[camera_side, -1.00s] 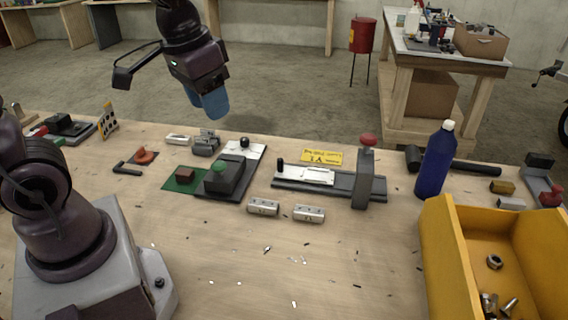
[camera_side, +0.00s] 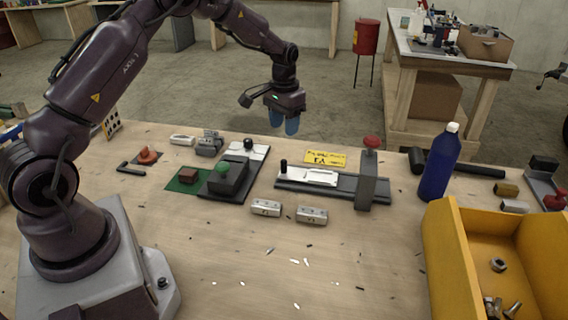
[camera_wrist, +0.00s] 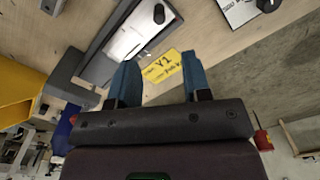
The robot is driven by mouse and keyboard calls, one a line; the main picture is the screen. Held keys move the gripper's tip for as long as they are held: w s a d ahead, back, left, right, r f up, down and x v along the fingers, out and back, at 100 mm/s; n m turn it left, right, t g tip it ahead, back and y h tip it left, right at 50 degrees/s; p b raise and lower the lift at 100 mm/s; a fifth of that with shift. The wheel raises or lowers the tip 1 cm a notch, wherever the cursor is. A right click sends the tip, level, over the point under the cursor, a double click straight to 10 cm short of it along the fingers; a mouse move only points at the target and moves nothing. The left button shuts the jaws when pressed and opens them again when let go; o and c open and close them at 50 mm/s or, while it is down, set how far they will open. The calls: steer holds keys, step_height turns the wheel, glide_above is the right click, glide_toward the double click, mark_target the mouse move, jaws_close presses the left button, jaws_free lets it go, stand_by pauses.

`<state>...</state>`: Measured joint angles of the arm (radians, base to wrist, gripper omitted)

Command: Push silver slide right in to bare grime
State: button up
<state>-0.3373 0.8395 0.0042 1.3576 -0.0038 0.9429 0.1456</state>
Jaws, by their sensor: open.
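A bright silver-white plate (camera_side: 318,176) with an upright black knob (camera_side: 283,165) at its left end lies on a long dark rail beside a grey post with a red knob (camera_side: 371,142). It also shows in the wrist view (camera_wrist: 124,41). A second bright plate (camera_side: 259,153) with a black knob lies behind a dark block with a green knob (camera_side: 222,168); it shows at the top of the wrist view (camera_wrist: 238,12). Which plate is the slide I cannot tell. My gripper (camera_side: 284,127) is open and empty, blue fingers down, above and behind both fixtures. Grime is not clearly discernible.
Two small silver blocks (camera_side: 266,208) lie in front. A blue bottle (camera_side: 439,165) and a yellow bin (camera_side: 447,251) stand to the right. Small scraps dot the otherwise clear front of the table.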

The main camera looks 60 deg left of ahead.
mark_target(284, 160)
step_height(284, 160, down, 12)
steer(key=shift+f, duration=0.15)
steer(key=shift+c, duration=0.3)
jaws_close()
